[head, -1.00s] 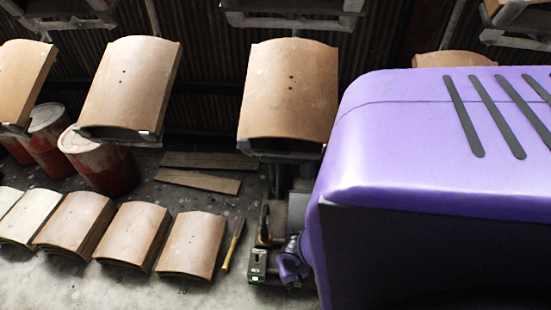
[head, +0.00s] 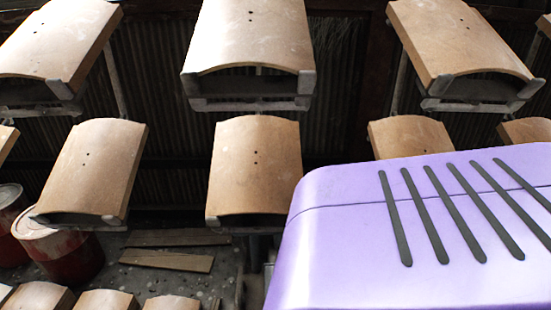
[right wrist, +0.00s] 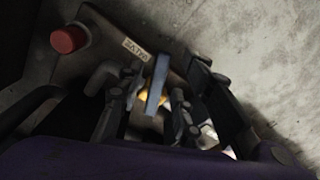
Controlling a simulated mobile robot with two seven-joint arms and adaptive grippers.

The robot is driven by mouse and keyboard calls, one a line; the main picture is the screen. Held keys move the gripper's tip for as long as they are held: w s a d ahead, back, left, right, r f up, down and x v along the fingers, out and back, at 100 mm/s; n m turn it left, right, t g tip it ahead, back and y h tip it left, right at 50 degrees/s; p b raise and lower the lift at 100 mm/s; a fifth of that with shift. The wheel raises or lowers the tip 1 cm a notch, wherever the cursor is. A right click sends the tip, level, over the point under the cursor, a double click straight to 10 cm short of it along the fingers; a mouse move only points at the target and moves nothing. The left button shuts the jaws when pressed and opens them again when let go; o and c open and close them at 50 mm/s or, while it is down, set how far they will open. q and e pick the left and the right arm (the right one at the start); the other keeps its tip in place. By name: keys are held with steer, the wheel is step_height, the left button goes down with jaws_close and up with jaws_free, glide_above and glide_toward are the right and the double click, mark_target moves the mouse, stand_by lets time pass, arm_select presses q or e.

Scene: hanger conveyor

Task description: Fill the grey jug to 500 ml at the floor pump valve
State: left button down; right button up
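In the right wrist view a dark panel carries a pale label reading VALVE (right wrist: 135,49). A flat blue lever (right wrist: 157,84) stands beside the label, with a small yellow part (right wrist: 152,103) behind its lower end. My right gripper (right wrist: 156,95) is open, with its dark fingers on either side of the lever. Gaps show beside the lever, though contact is hard to judge in the dark. The grey jug cannot be made out in either current view. My left gripper is out of view.
A red button (right wrist: 68,39) sits on the panel. Red drums (head: 62,250) and planks (head: 165,261) are at lower left. My purple housing covers the lower right.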

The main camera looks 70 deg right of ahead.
step_height(320, 180, up, 12)
stand_by(0.5)
steer(key=shift+f, duration=0.1)
